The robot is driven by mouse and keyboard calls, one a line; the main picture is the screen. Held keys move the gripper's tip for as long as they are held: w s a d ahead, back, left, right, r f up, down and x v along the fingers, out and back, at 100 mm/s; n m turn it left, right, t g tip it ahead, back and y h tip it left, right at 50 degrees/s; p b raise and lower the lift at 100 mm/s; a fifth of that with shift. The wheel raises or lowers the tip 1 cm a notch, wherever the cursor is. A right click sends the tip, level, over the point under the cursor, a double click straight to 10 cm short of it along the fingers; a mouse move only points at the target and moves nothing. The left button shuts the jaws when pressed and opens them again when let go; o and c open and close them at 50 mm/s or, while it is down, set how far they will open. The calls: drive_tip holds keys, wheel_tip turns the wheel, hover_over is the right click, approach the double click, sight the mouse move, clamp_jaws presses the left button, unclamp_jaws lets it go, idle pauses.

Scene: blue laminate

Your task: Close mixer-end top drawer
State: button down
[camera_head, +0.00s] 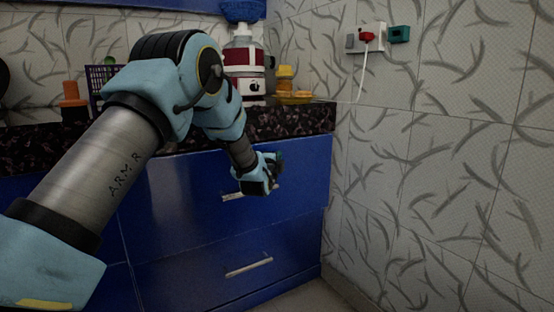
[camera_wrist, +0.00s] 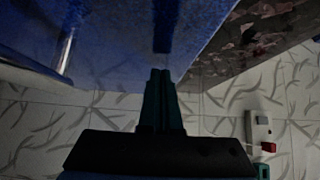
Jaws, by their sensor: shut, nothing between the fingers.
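The mixer-end top drawer (camera_head: 295,165) is the upper blue front under the dark speckled counter, at the right end of the cabinet. Its front looks about flush with the drawer below; I see no clear gap. Its pale bar handle (camera_head: 233,196) is partly hidden by my gripper (camera_head: 275,172), which is in front of the drawer, near the handle's right end. In the wrist view the shut, empty fingers (camera_wrist: 162,73) point at the blue drawer front (camera_wrist: 115,45), with a handle (camera_wrist: 66,50) to the left. Whether the fingertips touch it I cannot tell.
A red and white mixer (camera_head: 245,75) stands on the counter (camera_head: 290,120), with yellow items (camera_head: 290,95) beside it. A lower drawer (camera_head: 190,275) has its own handle (camera_head: 248,266). A tiled wall (camera_head: 440,180) with a socket (camera_head: 365,38) closes off the right side.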

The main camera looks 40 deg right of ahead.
drive_tip(key=shift+w, duration=0.3)
drive_tip(key=w, duration=0.4)
drive_tip(key=shift+d, duration=0.25)
